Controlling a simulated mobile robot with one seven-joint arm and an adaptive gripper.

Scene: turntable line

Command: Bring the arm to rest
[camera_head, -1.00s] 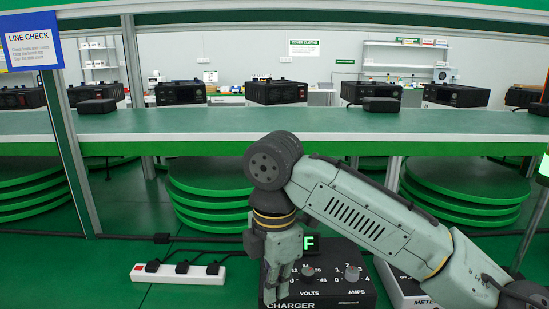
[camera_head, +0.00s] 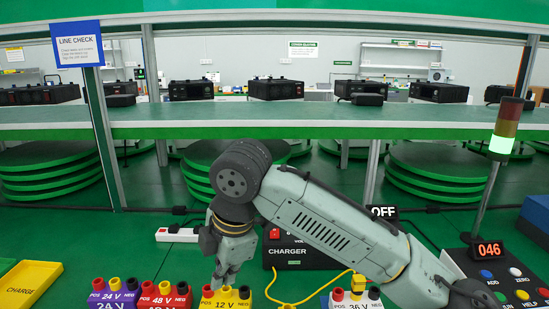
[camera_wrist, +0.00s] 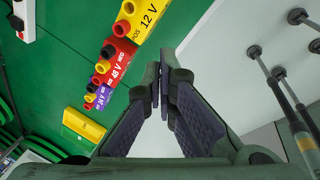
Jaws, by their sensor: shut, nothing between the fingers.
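My gripper (camera_head: 226,276) points down above the yellow 12 V block (camera_head: 227,299) on the green bench, at the front centre of the head view. In the wrist view my gripper (camera_wrist: 164,75) has its fingers together with nothing between them. The 12 V block also shows in the wrist view (camera_wrist: 148,18), beyond and to the left of the fingertips. The arm is bent, with its forearm running down to the right across the head view. It hides part of the charger (camera_head: 290,252).
A red 48 V block (camera_head: 166,297) and a purple 24 V block (camera_head: 113,296) stand left, a 36 V block (camera_head: 357,300) right. A yellow cable (camera_head: 303,293) lies between. A yellow tray (camera_head: 28,284), a lamp post (camera_head: 499,145) and a meter panel (camera_head: 495,275) flank them.

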